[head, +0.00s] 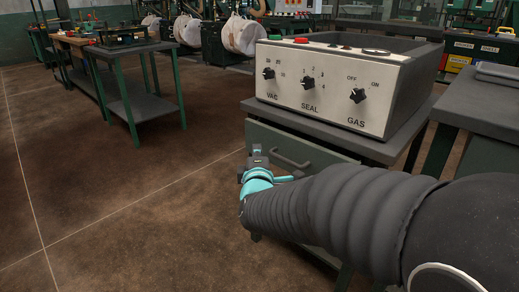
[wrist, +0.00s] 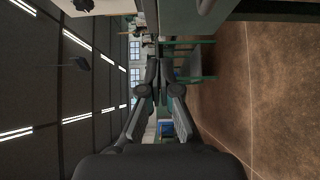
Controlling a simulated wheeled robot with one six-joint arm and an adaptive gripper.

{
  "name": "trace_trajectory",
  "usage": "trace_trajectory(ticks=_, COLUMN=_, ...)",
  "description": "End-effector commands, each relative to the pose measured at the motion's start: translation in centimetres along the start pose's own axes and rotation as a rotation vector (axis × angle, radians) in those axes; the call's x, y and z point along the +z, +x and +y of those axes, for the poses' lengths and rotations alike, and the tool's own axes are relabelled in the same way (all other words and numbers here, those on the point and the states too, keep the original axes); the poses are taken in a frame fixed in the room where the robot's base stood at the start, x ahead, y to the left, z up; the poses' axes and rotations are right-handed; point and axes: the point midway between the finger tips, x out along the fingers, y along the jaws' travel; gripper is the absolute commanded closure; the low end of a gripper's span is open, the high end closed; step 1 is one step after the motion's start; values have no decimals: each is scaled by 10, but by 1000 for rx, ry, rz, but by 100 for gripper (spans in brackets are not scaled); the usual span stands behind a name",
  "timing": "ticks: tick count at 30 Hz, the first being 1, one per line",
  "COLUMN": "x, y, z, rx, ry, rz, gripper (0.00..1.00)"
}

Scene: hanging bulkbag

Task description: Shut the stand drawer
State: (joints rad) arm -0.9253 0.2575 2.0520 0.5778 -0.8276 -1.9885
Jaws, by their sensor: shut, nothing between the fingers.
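The stand (head: 385,150) carries a grey control box on its dark top. Its green-grey drawer (head: 315,158) shows below the top, with a dark bar handle (head: 291,160); my arm hides its lower part. I cannot tell how far the drawer stands out. My gripper (head: 257,153) is shut and empty, in front of the drawer's left part and just left of the handle; contact cannot be told. In the wrist view, which is turned sideways, the shut fingers (wrist: 153,75) point away, and a green-grey panel (wrist: 185,18) lies close beside them.
The control box (head: 325,90) has knobs marked VAC, SEAL and GAS. Another dark table (head: 480,110) stands close at right. A green-legged workbench (head: 130,75) is at back left. The brown floor (head: 110,200) at left is clear.

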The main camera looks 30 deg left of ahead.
Motion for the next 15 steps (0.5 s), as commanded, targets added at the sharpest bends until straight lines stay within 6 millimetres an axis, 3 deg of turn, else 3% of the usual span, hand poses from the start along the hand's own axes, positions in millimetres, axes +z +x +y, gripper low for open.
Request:
trace_trajectory(ticks=13, x=1, y=83, z=-1, rx=0, ry=2, rz=-1, gripper=100)
trace_trajectory(ticks=15, x=12, y=90, z=-1, rx=0, ry=2, rz=-2, gripper=100)
